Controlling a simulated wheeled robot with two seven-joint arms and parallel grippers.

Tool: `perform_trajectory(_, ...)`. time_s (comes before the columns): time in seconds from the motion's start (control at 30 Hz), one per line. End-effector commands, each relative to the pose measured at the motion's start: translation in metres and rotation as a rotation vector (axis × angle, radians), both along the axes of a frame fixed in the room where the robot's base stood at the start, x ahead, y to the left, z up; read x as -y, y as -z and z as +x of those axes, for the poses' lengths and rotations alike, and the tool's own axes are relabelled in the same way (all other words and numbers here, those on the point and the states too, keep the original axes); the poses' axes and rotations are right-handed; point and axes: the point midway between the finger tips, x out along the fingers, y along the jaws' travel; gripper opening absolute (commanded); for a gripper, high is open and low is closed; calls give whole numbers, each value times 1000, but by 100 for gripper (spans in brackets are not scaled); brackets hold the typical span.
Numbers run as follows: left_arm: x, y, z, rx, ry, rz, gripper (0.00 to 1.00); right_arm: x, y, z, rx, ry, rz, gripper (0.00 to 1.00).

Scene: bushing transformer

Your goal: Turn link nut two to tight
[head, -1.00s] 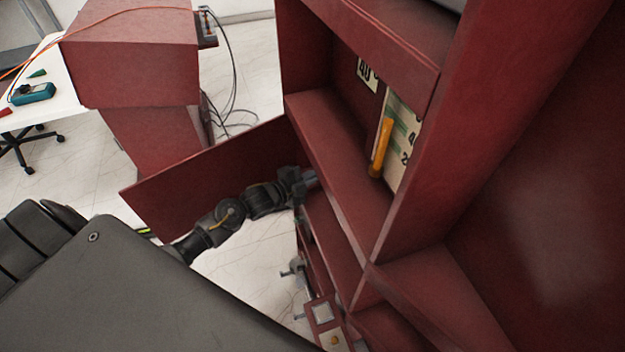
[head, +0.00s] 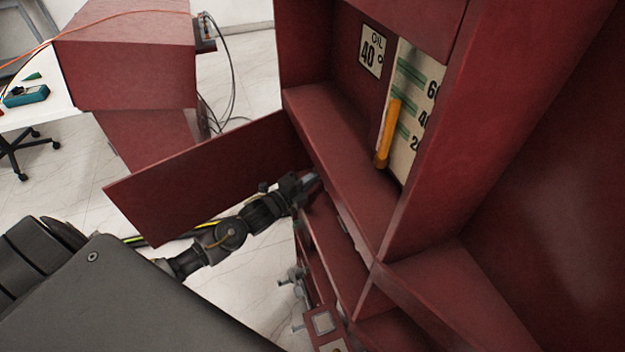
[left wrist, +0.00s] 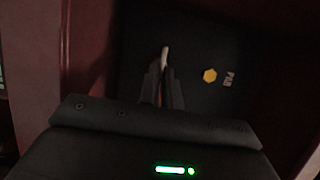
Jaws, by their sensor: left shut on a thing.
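My left gripper (head: 308,181) reaches into a dark opening low in the red cabinet in the head view. In the left wrist view, the gripper (left wrist: 164,72) is shut on a thin part with a pale tip (left wrist: 165,54) and an orange-brown strip between the fingers. The picture is too dark to tell whether this part is link nut two. A yellow hexagonal piece (left wrist: 209,76) sits on the dark panel to the right of the fingers, apart from them, with small pale lettering (left wrist: 229,79) beside it. My right gripper is not in view.
The red cabinet (head: 480,180) fills the right side, with an oil gauge (head: 412,100) in its window. An open red door panel (head: 200,190) stands beside my left arm. Red cabinet walls (left wrist: 85,50) border the opening closely on the left.

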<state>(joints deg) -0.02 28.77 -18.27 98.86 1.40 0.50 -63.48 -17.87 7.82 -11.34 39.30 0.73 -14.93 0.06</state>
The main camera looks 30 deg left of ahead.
Motion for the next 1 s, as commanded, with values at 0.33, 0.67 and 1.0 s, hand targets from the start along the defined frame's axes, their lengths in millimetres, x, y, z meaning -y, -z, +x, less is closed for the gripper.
perform_trajectory(0.33,0,-1,0,4,1,3,0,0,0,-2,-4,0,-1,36)
perform_trajectory(0.67,0,-1,0,3,0,2,27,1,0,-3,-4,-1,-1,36)
perform_trajectory(1.0,-7,2,-21,-1,2,3,27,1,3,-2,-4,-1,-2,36)
